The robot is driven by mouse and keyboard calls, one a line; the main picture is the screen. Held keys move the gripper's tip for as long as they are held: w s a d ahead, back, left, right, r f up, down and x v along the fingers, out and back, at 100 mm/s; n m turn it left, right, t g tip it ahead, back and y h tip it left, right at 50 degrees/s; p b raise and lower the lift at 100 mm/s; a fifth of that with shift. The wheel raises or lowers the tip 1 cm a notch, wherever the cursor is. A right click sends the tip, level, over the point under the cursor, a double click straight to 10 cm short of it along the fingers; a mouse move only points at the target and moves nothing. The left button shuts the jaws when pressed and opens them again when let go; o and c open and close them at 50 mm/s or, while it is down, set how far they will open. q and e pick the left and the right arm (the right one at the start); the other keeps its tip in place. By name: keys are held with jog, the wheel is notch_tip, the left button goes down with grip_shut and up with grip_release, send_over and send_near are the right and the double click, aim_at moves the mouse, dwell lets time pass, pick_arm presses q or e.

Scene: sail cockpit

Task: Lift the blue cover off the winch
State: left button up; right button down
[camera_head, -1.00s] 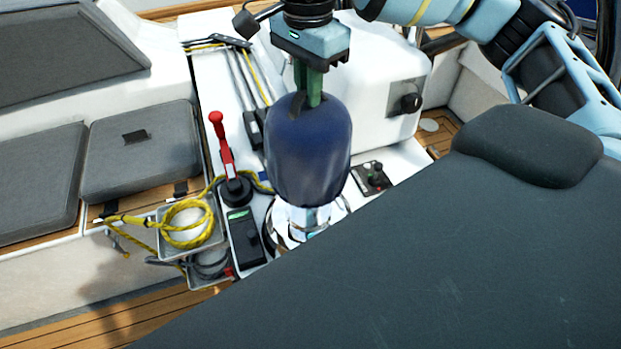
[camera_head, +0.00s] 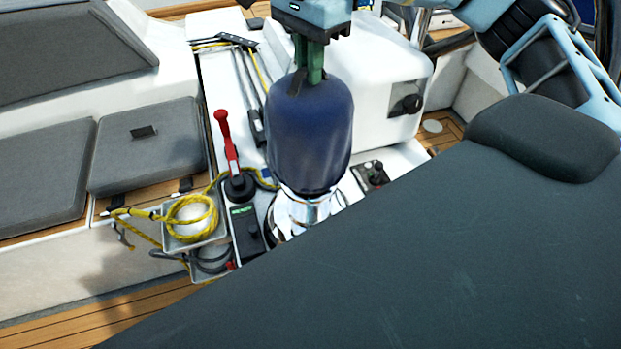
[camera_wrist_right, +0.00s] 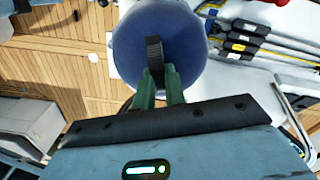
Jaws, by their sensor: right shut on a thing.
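The blue cover (camera_head: 310,135) is a dark blue fabric hood, upright, in the middle of the head view. My right gripper (camera_head: 308,75) comes down from above with its green fingers at the cover's top. In the right wrist view the fingers (camera_wrist_right: 160,80) are shut on a dark strap (camera_wrist_right: 154,52) on top of the cover. The chrome winch (camera_head: 298,212) shows below the cover's lower edge; its upper part is hidden by the cover. My left gripper is not in view.
A red-handled lever (camera_head: 228,145) stands close left of the cover. A yellow rope coil (camera_head: 190,215) lies in a tray further left. A switch panel (camera_head: 371,175) is at the right. A large dark grey surface (camera_head: 400,250) fills the lower right foreground.

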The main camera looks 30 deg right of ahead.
jog(key=shift+r, duration=2.15)
